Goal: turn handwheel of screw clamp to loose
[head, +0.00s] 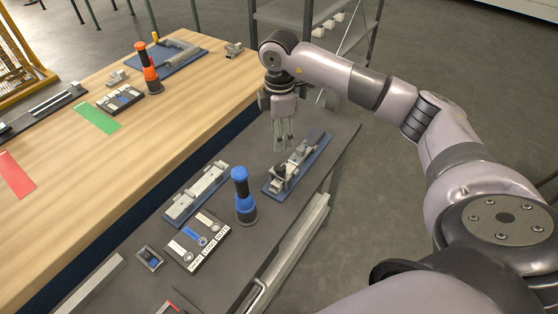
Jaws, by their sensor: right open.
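A clamp device on a blue base plate (272,187) lies on the dark bench top, and I take it to be the screw clamp. It has light metal blocks, a dark knob (280,170) at its near end and a dark round part at its far end. I cannot tell which of these is the handwheel. My right gripper (284,147) points down just above and beside the clamp's middle, with its fingers apart and nothing seen between them. Whether a fingertip touches the clamp is too small to tell. My left gripper is out of view.
A blue-and-black upright handle tool (243,197) stands left of the clamp. Another blue-based fixture (197,193) and a labelled block (197,240) lie further left. A wooden table (150,130) with an orange handle tool (148,68) adjoins the bench. Bare bench surface lies behind the clamp.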

